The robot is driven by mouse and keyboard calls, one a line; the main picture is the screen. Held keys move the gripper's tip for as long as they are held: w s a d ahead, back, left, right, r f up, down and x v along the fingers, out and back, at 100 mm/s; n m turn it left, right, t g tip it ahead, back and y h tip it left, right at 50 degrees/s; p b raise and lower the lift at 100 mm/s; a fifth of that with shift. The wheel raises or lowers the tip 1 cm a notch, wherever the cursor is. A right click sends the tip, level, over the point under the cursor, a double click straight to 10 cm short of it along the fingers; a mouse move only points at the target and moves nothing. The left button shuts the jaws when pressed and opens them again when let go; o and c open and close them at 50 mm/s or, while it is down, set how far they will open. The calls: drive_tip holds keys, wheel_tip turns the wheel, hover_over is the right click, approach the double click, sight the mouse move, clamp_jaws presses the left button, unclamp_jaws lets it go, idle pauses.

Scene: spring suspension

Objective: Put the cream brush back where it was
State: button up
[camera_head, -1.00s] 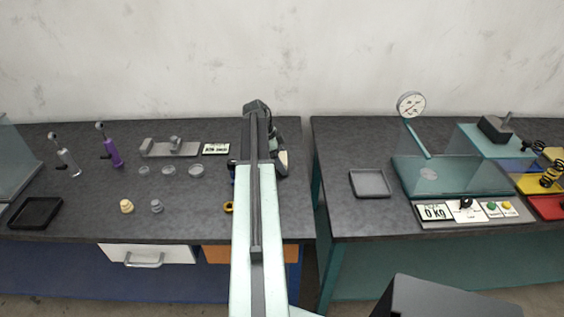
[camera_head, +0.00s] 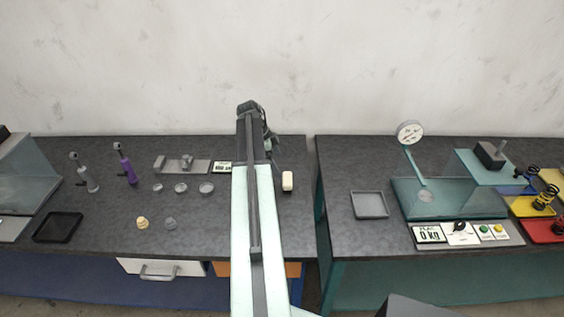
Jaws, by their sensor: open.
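A small cream block (camera_head: 287,181), which looks like the cream brush, stands on the dark left bench near its right end. It is just right of my arm and clear of it. My gripper (camera_head: 273,152) is at the far end of my arm, above and behind the cream brush, and apart from it. It is open and seems empty, though my arm partly covers the jaws. The bench surface directly under my arm is hidden.
Left of my arm are a grey fixture (camera_head: 181,165), a display (camera_head: 222,167), several small discs, a cream knob (camera_head: 142,223) and a purple tool (camera_head: 126,165). A gap separates the right bench, with its grey tray (camera_head: 369,205) and dial gauge (camera_head: 410,132). Bench around the brush is clear.

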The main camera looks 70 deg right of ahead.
drive_tip(key=shift+w+a+r, duration=0.1)
drive_tip(key=shift+w+r, duration=0.05)
drive_tip(key=shift+r, duration=0.25)
drive_tip(key=w+a+f+n+t, duration=0.1)
drive_tip(key=w+a+n, duration=0.7)
drive_tip(key=w+a, duration=0.6)
drive_tip(key=w+a+n+t, duration=0.2)
drive_tip(key=w+a+n, duration=0.75)
drive_tip(key=a, duration=0.85)
drive_tip(key=w+a+n, duration=0.1)
drive_tip(key=a+n, duration=0.6)
drive_tip(key=a, duration=0.9)
drive_tip(key=w+a+n+t+y, duration=0.1)
drive_tip(key=a+n, duration=0.6)
drive_tip(key=a, duration=1)
drive_tip(key=shift+w+a+f+y, duration=0.3)
drive_tip(key=shift+w+f, duration=0.1)
drive_tip(key=shift+w, duration=0.4)
